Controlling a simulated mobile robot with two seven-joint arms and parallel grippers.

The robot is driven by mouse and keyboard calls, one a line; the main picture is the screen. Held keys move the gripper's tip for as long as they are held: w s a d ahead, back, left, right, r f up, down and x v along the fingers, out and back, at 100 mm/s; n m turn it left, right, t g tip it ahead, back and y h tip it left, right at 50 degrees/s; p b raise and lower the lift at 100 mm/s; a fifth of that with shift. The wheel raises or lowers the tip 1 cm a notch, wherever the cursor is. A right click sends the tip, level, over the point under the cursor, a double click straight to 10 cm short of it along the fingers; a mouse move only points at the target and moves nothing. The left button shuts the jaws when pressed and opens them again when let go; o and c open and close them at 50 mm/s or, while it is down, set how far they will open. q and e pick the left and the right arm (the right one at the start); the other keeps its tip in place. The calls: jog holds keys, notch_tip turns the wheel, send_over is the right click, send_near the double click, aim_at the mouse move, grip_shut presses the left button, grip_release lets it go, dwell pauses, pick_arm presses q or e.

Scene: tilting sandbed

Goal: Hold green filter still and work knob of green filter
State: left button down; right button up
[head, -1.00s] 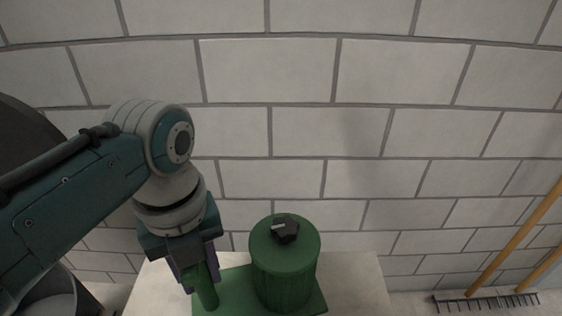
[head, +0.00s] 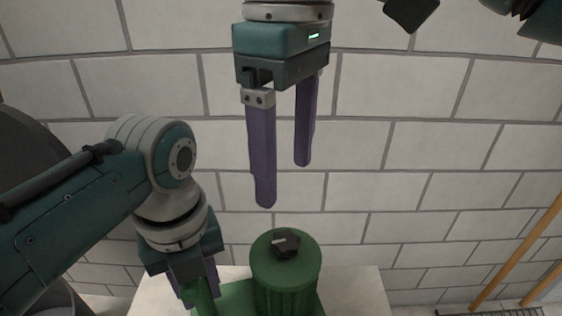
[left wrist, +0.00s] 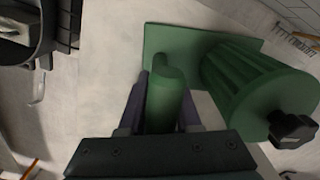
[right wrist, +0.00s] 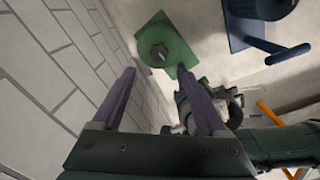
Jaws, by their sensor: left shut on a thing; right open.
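The green filter (head: 285,275) is a ribbed cylinder standing on a green base plate on a pale table. Its black knob (head: 286,243) sits on the top and shows a light mark. The filter also shows in the left wrist view (left wrist: 250,82) and the right wrist view (right wrist: 170,45). My left gripper (head: 200,292) is shut on the green upright handle (left wrist: 165,98) beside the filter's cylinder. My right gripper (head: 285,185) is open and empty, its purple fingers pointing down above the knob, apart from it.
A blue device (right wrist: 262,10) with a blue handle on its own plate stands on the same surface in the right wrist view. A white block wall (head: 420,150) rises behind the table. A rake (head: 520,250) leans at the right. The air around the filter's top is clear.

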aim_at(285, 241)
notch_tip(285, 241, down, 10)
jog(key=shift+f, duration=0.25)
grip_shut()
dwell(0.6)
